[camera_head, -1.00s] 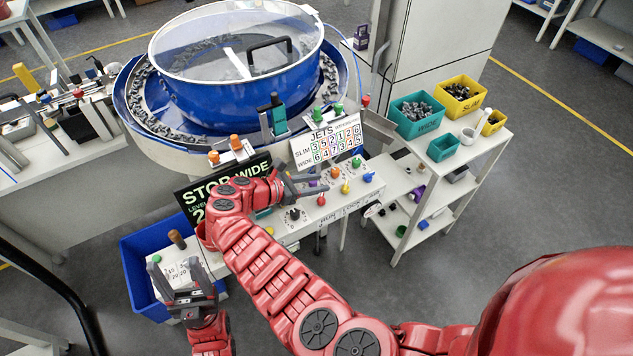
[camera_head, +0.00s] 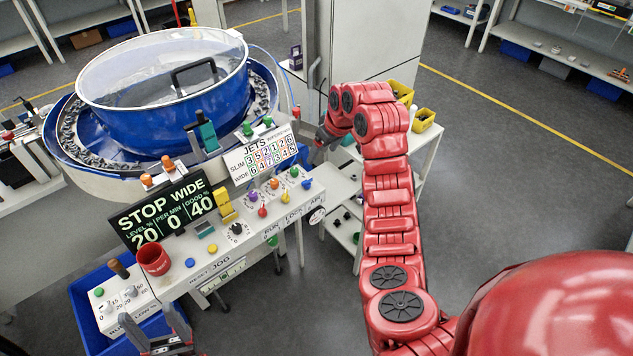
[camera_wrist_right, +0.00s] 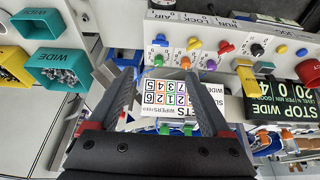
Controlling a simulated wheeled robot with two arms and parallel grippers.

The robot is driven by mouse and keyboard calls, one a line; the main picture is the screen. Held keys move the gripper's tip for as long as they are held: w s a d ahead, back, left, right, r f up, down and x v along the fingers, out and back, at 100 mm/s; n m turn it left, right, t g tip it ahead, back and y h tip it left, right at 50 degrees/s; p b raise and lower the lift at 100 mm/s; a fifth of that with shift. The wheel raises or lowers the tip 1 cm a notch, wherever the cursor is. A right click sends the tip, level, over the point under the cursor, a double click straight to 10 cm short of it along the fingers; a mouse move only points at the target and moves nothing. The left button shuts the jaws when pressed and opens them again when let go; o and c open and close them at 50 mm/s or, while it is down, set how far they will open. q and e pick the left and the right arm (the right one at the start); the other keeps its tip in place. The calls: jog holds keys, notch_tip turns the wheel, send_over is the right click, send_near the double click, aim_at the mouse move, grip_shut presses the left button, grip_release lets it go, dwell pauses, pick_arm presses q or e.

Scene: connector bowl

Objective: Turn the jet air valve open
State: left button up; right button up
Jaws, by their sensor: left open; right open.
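The control panel (camera_head: 275,228) carries a group of small coloured knobs. The blue knob (camera_head: 307,184) is at its right end by the AIR label; it also shows in the wrist view (camera_wrist_right: 160,40). Green (camera_head: 294,172), yellow (camera_head: 284,197) and red (camera_head: 262,212) knobs sit beside it. I cannot tell which one is the jet air valve. My right gripper (camera_head: 322,138) is open and empty, past the panel's right end; in the wrist view its fingers (camera_wrist_right: 165,80) frame the JETS card (camera_wrist_right: 168,97), touching no knob. My left gripper (camera_head: 160,338) is open and empty at the lower left.
The blue feeder bowl (camera_head: 165,100) with a clear lid stands behind the panel. A shelf with teal bins (camera_wrist_right: 60,68) and yellow bins (camera_head: 423,118) stands right.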

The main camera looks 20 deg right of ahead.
jog(key=b, duration=0.9)
send_near(307, 180)
jog(key=p+x, duration=0.3)
jog(key=x, duration=0.3)
jog(key=shift+x, duration=1)
jog(key=shift+s, duration=0.1)
grip_shut()
